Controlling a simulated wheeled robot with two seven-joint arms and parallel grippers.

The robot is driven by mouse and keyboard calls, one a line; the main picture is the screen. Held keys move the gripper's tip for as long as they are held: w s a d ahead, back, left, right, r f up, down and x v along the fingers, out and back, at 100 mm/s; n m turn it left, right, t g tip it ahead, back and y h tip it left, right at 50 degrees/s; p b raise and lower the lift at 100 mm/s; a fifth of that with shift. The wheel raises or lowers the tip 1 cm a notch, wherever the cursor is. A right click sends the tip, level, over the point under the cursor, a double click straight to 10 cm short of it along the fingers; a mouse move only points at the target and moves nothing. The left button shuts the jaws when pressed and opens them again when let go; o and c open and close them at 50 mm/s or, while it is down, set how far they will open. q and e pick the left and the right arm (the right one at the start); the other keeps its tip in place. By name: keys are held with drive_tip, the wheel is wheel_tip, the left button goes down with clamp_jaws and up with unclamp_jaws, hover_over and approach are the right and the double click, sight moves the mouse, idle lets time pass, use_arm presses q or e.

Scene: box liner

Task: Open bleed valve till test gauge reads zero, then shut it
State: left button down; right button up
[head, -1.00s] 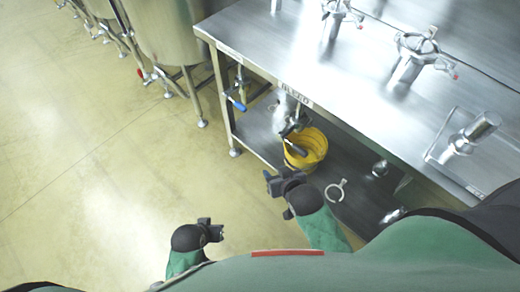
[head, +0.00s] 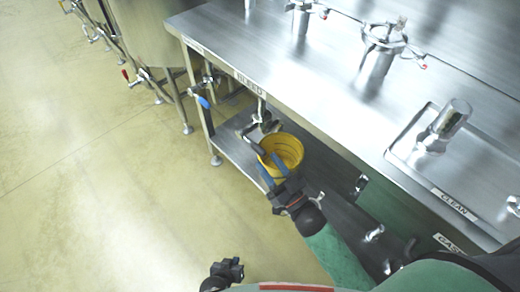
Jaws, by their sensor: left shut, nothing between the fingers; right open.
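The bleed valve (head: 262,118) hangs under the bench front edge, below the BLEED label (head: 250,84). I see no contact with the lever. My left gripper (head: 236,266) is shut and empty, low in the view over the floor. I cannot make out a readable test gauge face.
A blue-handled valve (head: 203,101) hangs left of the bleed valve. The steel bench (head: 330,90) carries clamped cylinders (head: 378,50) and a CLEAN tray (head: 408,150). Small fittings (head: 373,233) lie on the lower shelf (head: 235,152).

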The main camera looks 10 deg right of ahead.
sight(254, 143)
drive_tip(key=shift+x, duration=3.95)
drive_tip(key=shift+p, duration=0.3)
clamp_jaws()
